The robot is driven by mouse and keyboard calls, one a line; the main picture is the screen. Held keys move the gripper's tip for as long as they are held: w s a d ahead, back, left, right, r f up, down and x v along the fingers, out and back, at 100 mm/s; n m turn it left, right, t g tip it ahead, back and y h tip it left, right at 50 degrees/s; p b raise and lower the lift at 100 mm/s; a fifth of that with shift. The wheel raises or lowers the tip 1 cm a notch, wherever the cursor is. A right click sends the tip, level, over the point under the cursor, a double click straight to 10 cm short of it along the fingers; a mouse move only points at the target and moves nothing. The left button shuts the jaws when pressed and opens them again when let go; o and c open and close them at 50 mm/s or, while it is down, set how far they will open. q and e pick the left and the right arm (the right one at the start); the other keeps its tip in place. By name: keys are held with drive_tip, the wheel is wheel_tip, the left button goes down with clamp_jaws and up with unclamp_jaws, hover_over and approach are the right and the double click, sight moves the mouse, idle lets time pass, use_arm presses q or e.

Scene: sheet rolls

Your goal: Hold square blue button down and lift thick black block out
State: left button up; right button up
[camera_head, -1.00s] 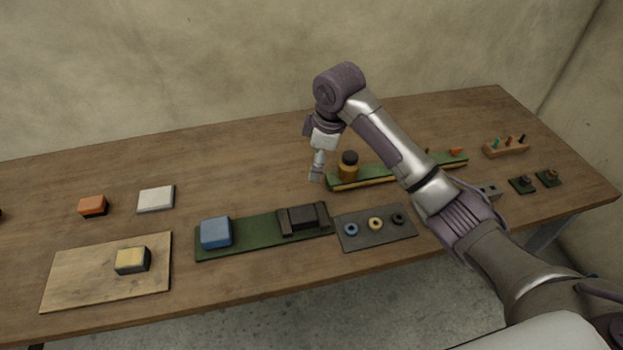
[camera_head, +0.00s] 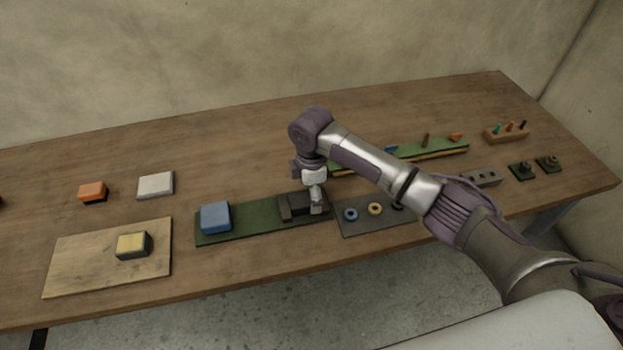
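The square blue button (camera_head: 215,217) stands at the left end of a dark green board (camera_head: 258,222). The thick black block (camera_head: 297,206) sits in a dark holder at the board's right end. My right gripper (camera_head: 316,208) points down at the right end of the black block, partly covering it. I cannot tell whether it touches the block or whether its fingers are open or shut. Nothing presses on the blue button. My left gripper is not in view.
A grey mat (camera_head: 365,222) with several rings lies right of the board, partly under my arm. A wooden board (camera_head: 75,262) with a yellow-topped block (camera_head: 134,244) lies left. An orange block (camera_head: 93,191) and a white pad (camera_head: 156,185) lie behind. The table's back middle is clear.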

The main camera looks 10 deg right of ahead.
drive_tip(key=shift+f, duration=1)
drive_tip(key=c, duration=1.3)
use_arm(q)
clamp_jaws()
use_arm(e)
drive_tip(key=shift+c, duration=0.2)
drive_tip(key=o, duration=1.3)
drive_tip(key=shift+o, duration=0.2)
